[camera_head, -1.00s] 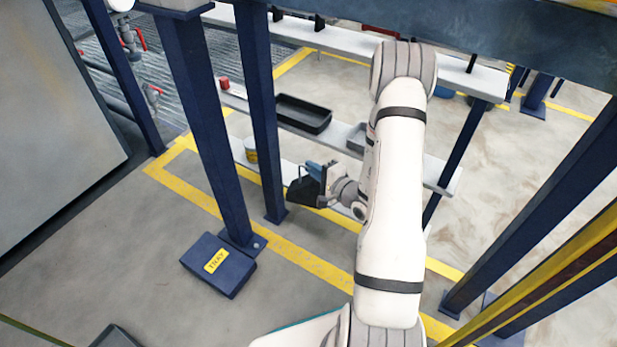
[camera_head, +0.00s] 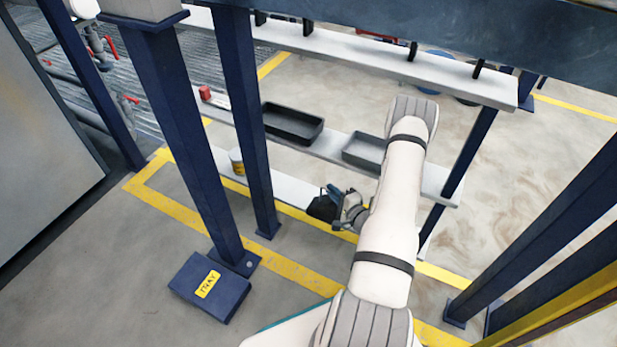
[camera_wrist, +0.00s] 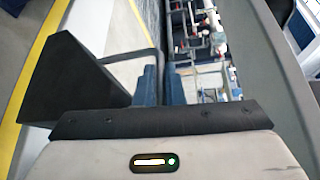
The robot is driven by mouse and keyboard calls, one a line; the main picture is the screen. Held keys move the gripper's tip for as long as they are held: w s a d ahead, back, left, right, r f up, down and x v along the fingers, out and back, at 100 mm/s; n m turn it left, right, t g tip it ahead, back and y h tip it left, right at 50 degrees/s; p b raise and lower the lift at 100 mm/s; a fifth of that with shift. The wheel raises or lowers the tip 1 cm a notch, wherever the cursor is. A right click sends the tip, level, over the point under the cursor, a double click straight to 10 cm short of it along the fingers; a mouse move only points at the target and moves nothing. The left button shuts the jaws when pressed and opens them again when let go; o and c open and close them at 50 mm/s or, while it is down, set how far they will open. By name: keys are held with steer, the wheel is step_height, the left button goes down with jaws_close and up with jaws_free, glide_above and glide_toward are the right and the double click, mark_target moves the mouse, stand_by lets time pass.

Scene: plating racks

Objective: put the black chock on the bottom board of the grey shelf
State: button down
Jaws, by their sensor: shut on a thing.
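The black chock (camera_head: 321,208) is held in my gripper (camera_head: 332,194), which is shut on it. In the wrist view the chock (camera_wrist: 75,80) shows as a dark wedge with a thin handle, to the left of the blue fingers (camera_wrist: 160,85). The grey shelf has a top board, a middle board (camera_head: 335,148) and a bottom board (camera_head: 288,190). In the head view the chock overlaps the bottom board's front side, below the middle board's level. I cannot tell whether it touches the board. My arm hides the right part of the bottom board.
A yellow can (camera_head: 237,163) stands on the bottom board's left end. The middle board bears a red object (camera_head: 205,93), a black tray (camera_head: 292,123) and a grey tray (camera_head: 364,151). A blue post (camera_head: 250,125) stands before the shelf.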

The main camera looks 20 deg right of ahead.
steer(key=r+b+x, duration=0.1)
steer(key=b+x, duration=0.2)
steer(key=x, duration=0.9)
steer(key=shift+w, duration=0.45)
steer(key=shift+w+f+b, duration=0.3)
steer(key=shift+f+b, duration=0.5)
steer(key=shift+w+f+b, duration=0.3)
steer(key=shift+f+b, duration=0.45)
steer(key=shift+f, duration=0.15)
steer(key=c, duration=1.5)
jaws_free()
